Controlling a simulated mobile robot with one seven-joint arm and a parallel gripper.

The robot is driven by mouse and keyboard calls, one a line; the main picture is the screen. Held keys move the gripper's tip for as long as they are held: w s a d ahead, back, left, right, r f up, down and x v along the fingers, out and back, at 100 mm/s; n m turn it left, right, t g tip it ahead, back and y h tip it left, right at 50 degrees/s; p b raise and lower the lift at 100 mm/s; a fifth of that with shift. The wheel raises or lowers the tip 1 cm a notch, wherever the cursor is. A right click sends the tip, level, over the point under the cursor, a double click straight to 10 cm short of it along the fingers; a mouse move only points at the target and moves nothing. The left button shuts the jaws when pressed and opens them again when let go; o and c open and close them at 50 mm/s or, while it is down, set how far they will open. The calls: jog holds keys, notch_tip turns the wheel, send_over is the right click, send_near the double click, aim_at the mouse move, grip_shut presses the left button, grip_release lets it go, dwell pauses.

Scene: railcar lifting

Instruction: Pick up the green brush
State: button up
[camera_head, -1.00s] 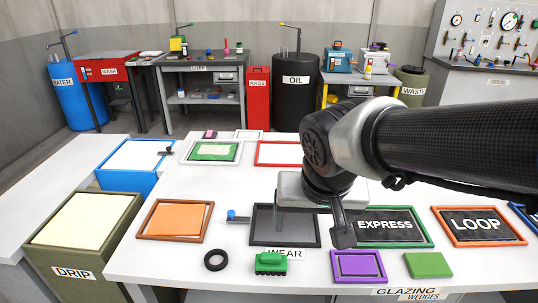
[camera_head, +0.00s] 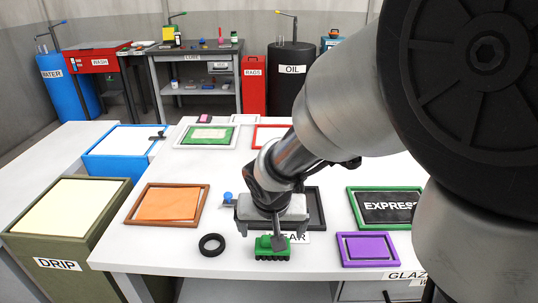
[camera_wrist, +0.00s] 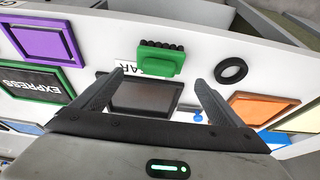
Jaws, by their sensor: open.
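The green brush (camera_head: 272,248) lies on the white table near its front edge, in front of the "WEAR" tray. It has a green body and dark bristles. My gripper (camera_head: 274,228) is open and points down above the brush; one finger overlaps it in the head view. In the wrist view the brush (camera_wrist: 159,58) lies beyond the two spread fingertips, roughly between their lines. My gripper (camera_wrist: 160,80) holds nothing there.
A black ring (camera_head: 211,244) lies left of the brush. A purple frame (camera_head: 368,249) is to the right, and a dark grey tray (camera_wrist: 145,96) is just behind the brush. A brown frame with an orange panel (camera_head: 167,204) and a blue-handled tool (camera_head: 228,197) are at left.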

jog(key=x, duration=0.1)
jog(key=b+x, duration=0.1)
jog(key=x, duration=0.3)
jog(key=shift+s+d+f+b, duration=0.1)
jog(key=shift+s+f+b, duration=0.05)
jog(key=shift+s+b, duration=0.2)
jog(key=shift+w+f, duration=0.15)
jog(key=shift+f, duration=0.05)
jog(key=shift+c, duration=0.4)
jog(key=c, duration=1.1)
